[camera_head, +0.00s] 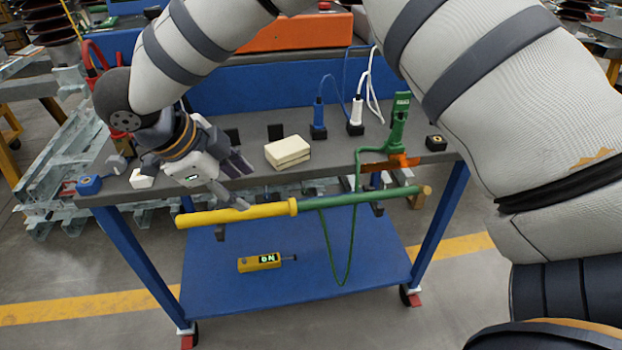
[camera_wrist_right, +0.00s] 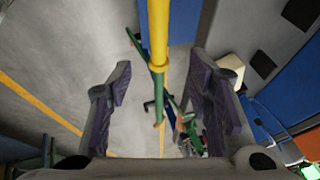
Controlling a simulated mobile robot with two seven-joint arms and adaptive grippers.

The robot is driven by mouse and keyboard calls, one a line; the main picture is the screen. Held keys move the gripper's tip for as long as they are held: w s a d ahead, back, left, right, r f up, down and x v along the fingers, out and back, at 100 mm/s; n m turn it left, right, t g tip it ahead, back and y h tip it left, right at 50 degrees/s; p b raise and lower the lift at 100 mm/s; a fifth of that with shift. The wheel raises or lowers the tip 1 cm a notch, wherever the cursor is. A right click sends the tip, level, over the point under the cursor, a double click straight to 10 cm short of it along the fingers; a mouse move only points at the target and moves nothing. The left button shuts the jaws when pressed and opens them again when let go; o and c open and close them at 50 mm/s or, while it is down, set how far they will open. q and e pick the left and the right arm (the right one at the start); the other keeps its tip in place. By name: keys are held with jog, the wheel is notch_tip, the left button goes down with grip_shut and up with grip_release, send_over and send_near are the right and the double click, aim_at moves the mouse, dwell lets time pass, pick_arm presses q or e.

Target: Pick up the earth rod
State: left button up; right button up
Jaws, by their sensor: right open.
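The earth rod has a yellow handle (camera_head: 240,213) and a green shaft (camera_head: 365,197). It lies nearly level along the front of the blue cart, on dark brackets below the tabletop edge. My right gripper (camera_head: 240,184) is open and empty at the yellow part, with its fingers near the rod. In the right wrist view, the yellow handle (camera_wrist_right: 158,55) runs between the two spread fingers of the gripper (camera_wrist_right: 165,100), with a gap on both sides. I cannot tell how deep it sits between them. My left gripper is not in view.
A green clamp (camera_head: 398,122) stands on the grey tabletop, and a green cable (camera_head: 325,245) hangs below the rod. Cream blocks (camera_head: 288,151) and blue and white plugs are on top. A yellow tester (camera_head: 260,262) lies on the lower blue shelf (camera_head: 340,285).

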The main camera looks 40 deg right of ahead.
aim_at(271, 207)
jog(key=x, duration=1.1)
jog(key=shift+s+d+f, duration=0.15)
jog(key=shift+s+d, duration=0.25)
grip_shut()
